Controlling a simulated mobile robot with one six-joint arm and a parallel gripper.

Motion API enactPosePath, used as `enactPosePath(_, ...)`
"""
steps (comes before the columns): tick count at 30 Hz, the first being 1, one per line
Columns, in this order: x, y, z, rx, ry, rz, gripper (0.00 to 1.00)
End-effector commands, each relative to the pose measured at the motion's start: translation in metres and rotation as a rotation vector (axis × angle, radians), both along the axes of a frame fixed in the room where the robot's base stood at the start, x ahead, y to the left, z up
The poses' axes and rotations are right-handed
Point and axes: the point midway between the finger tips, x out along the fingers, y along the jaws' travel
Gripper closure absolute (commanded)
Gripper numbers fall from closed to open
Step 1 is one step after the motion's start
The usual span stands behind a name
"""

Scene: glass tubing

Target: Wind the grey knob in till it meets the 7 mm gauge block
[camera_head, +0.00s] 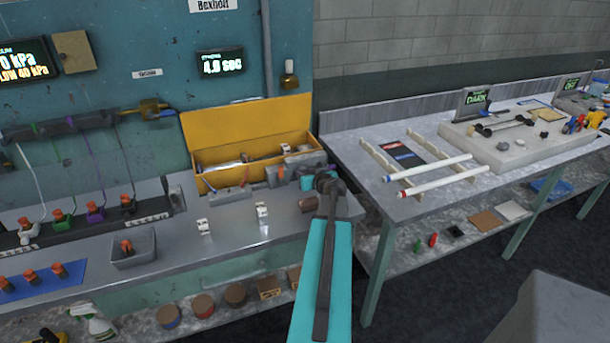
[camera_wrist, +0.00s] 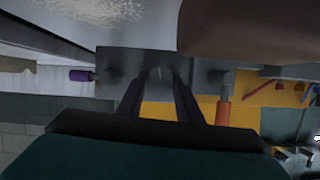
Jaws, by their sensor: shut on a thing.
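My gripper (camera_head: 326,184) is at the right end of the long bench, beside a small grey fixture (camera_head: 275,176). In the wrist view my two dark fingers (camera_wrist: 162,78) reach to a grey block-like body (camera_wrist: 205,72) and close on a small grey part between them, which looks like the grey knob. The knob is mostly hidden by the fingers. A purple cylinder (camera_wrist: 81,75) and an orange cylinder (camera_wrist: 222,112) stick out at either side of the body. I cannot make out the 7 mm gauge block or any gap to it.
An open yellow box (camera_head: 245,122) stands behind the fixture. Small white-faced stands (camera_head: 204,227) and a grey tray (camera_head: 133,251) are on the bench to the left. A second table (camera_head: 345,160) with white tubes (camera_head: 435,165) is at the right. A large brown shape (camera_wrist: 250,28) is close in the wrist view.

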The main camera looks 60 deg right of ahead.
Motion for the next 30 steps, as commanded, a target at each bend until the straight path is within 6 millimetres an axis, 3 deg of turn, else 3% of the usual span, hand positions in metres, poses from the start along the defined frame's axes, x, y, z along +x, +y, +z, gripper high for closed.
enactPosePath(11,-0.0005,-0.0010,-0.0038,0.081,-0.061,0.001,0.90)
enactPosePath(30,-0.0020,-0.0035,-0.0064,0.366,-0.270,0.001,0.90)
